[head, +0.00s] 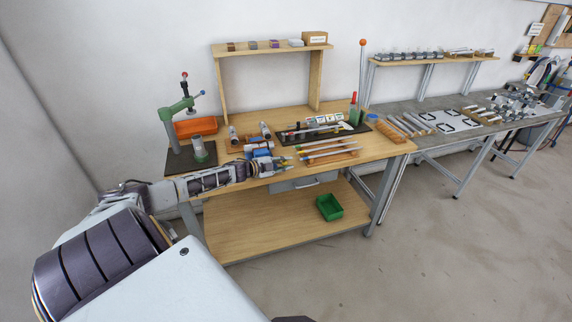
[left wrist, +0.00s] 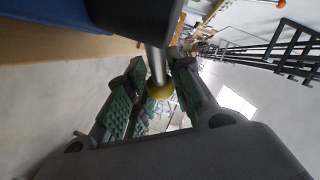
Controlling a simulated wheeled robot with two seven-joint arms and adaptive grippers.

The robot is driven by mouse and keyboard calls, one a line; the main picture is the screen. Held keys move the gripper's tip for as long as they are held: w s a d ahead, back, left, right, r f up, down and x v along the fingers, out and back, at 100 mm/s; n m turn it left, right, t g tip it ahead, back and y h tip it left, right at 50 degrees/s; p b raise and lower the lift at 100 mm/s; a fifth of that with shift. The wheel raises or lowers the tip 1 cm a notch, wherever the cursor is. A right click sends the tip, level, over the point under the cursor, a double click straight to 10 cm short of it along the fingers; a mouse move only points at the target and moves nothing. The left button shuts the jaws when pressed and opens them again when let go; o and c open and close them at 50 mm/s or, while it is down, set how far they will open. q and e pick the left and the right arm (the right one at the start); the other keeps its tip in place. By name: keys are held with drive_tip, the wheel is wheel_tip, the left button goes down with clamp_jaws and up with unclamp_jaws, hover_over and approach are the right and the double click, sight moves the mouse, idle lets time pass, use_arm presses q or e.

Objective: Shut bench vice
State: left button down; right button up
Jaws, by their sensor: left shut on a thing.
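The blue bench vice (head: 258,147) stands at the front edge of the wooden workbench. My left arm reaches across its front, so its lower part is hidden. My left gripper (head: 284,165) is at the bench's front edge, close to the vice. In the left wrist view a metal bar (left wrist: 156,62) with a yellow ball end (left wrist: 160,90) runs between the green-padded fingers of the left gripper (left wrist: 157,100). The fingers are shut on this vice handle. The jaw gap of the vice cannot be made out. My right gripper is in neither view.
A green press (head: 178,108) and an orange bin (head: 196,127) stand at the bench's left. A wooden rack with rods (head: 328,152) lies right of the gripper. A green bin (head: 329,207) sits on the lower shelf. The floor to the right is clear.

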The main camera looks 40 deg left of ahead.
use_arm(q)
drive_tip(key=shift+s+d+f+m+g+h+b, duration=0.15)
drive_tip(key=shift+s+m+g+h+b, duration=0.25)
drive_tip(key=shift+m+h+b, duration=0.45)
drive_tip(key=shift+s+d+r+m+g+h+b, duration=0.15)
drive_tip(key=shift+s+m+g+h+b, duration=0.15)
drive_tip(key=shift+s+m+h+b, duration=0.5)
drive_tip(key=shift+w+n+h, duration=0.25)
drive_tip(key=c, duration=1.2)
unclamp_jaws()
drive_tip(key=shift+c, duration=0.2)
drive_tip(key=shift+o, duration=0.2)
drive_tip(key=shift+s+a, duration=0.15)
drive_tip(key=v, duration=0.8)
drive_tip(key=shift+v, duration=1.8)
